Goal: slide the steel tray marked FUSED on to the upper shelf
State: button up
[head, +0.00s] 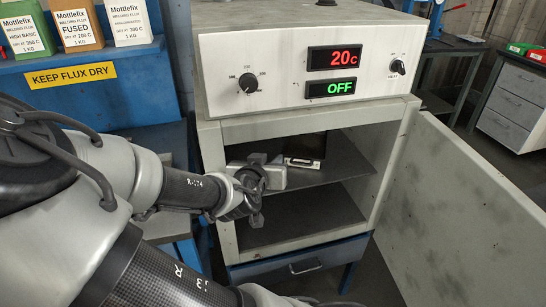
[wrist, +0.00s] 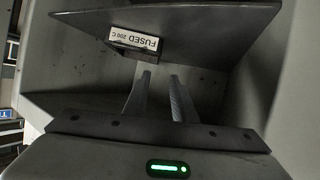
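The steel tray marked FUSED (head: 307,146) is a small dark tray with a pale label on its front. It rests on the upper shelf (head: 330,172) inside the open oven, back from the opening. In the wrist view its label reads FUSED 200 C (wrist: 134,38), upside down. My gripper (head: 278,176) is at the left of the oven opening, in front of the tray. In the wrist view my gripper's fingers (wrist: 161,76) are apart, with nothing between them. Their tips point towards the tray and appear short of it. The arm partly covers the shelf's left side in the head view.
The oven (head: 290,75) reads 20 c and OFF. Its door (head: 460,205) stands open to the right. The lower shelf (head: 300,215) looks empty. Flux boxes (head: 78,25) stand at the left above a KEEP FLUX DRY sign. The oven's side walls border my gripper's space.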

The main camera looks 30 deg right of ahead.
jog(key=b+x, duration=0.5)
jog(key=x, duration=1.2)
jog(key=shift+d+f, duration=0.1)
grip_shut()
dwell(0.9)
